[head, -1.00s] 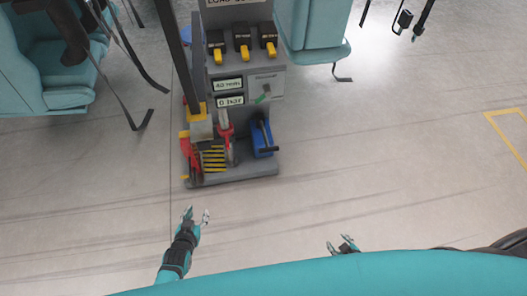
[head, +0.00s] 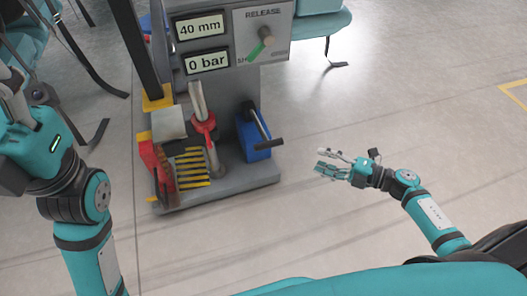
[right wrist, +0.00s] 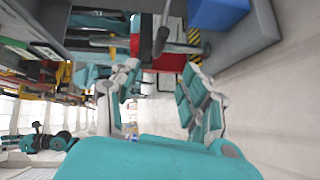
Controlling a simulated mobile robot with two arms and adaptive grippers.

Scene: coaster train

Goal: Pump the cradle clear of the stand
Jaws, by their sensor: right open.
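A grey console (head: 260,75) stands ahead. Its displays read "40 mm" (head: 200,26) and "0 bar" (head: 207,62). A RELEASE panel (head: 281,26) has a green-handled lever (head: 262,45). On the base are a red fitting with an upright grey lever (head: 197,100), a blue box (head: 250,135) with a black handle (head: 262,128), and a grey block (head: 169,122) above a red part. I cannot tell which part is the cradle. My right gripper (head: 320,162) is open and empty, right of the base; it also shows in the right wrist view (right wrist: 162,82). My left gripper is largely cut off at the left edge.
Yellow-black stripes (head: 191,167) mark the console base (head: 225,193). A dark post (head: 135,45) rises at its left. Teal seats (head: 318,22) with hanging straps stand behind. The floor right of the console is clear, with a yellow line (head: 515,92) at the far right.

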